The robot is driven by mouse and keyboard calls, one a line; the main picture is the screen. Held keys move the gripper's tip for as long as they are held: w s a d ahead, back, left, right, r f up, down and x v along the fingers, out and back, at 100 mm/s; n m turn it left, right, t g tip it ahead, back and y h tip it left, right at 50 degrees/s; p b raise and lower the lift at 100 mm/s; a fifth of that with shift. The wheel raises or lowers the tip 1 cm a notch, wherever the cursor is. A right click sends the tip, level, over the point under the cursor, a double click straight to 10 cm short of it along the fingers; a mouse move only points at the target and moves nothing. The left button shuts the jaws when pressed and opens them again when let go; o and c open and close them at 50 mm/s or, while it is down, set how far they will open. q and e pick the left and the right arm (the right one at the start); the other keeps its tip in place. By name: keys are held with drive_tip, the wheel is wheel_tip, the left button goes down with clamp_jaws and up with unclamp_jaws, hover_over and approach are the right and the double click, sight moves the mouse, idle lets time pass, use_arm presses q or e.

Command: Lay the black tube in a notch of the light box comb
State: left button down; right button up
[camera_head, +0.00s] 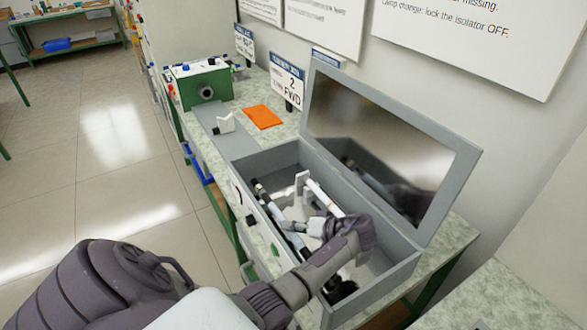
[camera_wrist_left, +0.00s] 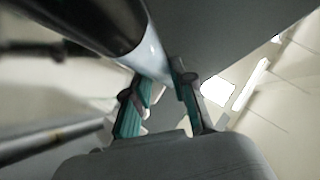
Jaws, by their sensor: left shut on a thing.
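The light box (camera_head: 405,272) is an open grey box on the bench with its lid raised. My left gripper (camera_head: 312,226) is down inside it, fingers toward the box's left side. In the left wrist view its teal fingers (camera_wrist_left: 158,98) are shut on a tube (camera_wrist_left: 118,22) with a black part and a pale part. In the head view, a dark-and-pale tube (camera_head: 272,207) lies slanting along the box's left side, by the fingers; I cannot tell whether it is the held one. A white notched piece, perhaps the comb (camera_head: 301,183), stands inside, partly hidden. My right gripper is not in view.
The raised lid (camera_head: 385,140) with its shiny inner face stands along the right side. A white rod (camera_head: 324,197) lies beyond my gripper. Behind the box are an orange sheet (camera_head: 263,117), a small white block (camera_head: 225,123) and a green device (camera_head: 203,87).

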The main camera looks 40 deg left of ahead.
use_arm(q)
drive_tip(key=shift+f, duration=0.15)
drive_tip(key=c, duration=1)
unclamp_jaws()
drive_tip(key=shift+o, duration=0.2)
drive_tip(key=b+v, duration=0.2)
drive_tip(key=v, duration=1)
